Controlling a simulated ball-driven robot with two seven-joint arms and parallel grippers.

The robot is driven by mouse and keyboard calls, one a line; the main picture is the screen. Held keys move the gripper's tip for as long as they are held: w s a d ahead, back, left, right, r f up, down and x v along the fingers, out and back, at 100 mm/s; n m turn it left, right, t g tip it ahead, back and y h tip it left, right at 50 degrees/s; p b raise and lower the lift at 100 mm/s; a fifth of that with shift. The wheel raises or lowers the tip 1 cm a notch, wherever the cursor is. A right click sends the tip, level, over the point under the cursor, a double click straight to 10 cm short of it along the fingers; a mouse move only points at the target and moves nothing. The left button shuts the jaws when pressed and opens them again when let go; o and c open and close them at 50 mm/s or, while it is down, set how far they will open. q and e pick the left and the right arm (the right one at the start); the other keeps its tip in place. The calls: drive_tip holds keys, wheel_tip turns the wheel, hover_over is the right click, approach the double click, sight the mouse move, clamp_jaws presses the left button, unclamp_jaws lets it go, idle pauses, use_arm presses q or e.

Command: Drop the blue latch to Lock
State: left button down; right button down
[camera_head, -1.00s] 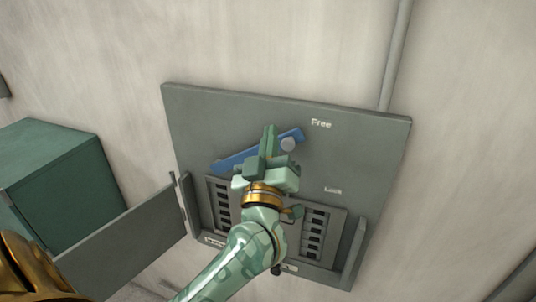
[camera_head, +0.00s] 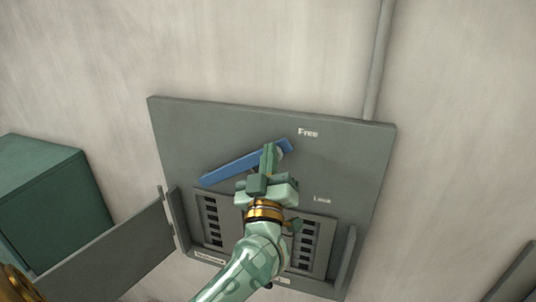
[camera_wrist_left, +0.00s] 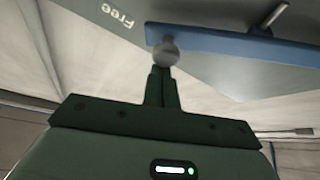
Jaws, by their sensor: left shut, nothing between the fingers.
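The blue latch (camera_head: 230,170) is a flat bar on the grey panel (camera_head: 200,130). It slants, its right end higher, just left of the word "Free" (camera_head: 308,132); the word "Lock" (camera_head: 322,199) is lower down. My left gripper (camera_head: 269,150) is shut and empty, its fingertips in front of the latch's right part and hiding some of it. In the left wrist view, the shut fingers (camera_wrist_left: 160,75) point at the round grey knob (camera_wrist_left: 165,50) by the end of the blue latch (camera_wrist_left: 230,44). I cannot tell whether they touch. My right gripper is not in view.
Two rows of black breakers (camera_head: 212,222) sit low on the panel, partly behind my left arm. An open grey door (camera_head: 110,250) sticks out at the lower left, with a green cabinet (camera_head: 45,195) beyond. A grey conduit (camera_head: 377,60) runs up the wall.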

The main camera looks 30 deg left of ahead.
use_arm(q)
drive_tip(key=d+f+m+t+h, duration=0.1)
drive_tip(key=d+f+m+h, duration=0.1)
drive_tip(key=f+m+h, duration=0.2)
drive_tip(key=d+f+m+t+h, duration=0.1)
drive_tip(key=d+f+m+h, duration=0.1)
drive_tip(key=f+m, duration=0.6)
wheel_tip(320, 180, down, 3)
drive_tip(key=shift+w+d+f+t+h, duration=0.1)
drive_tip(key=shift+w+d+t+h, duration=0.3)
drive_tip(key=shift+h, duration=0.5)
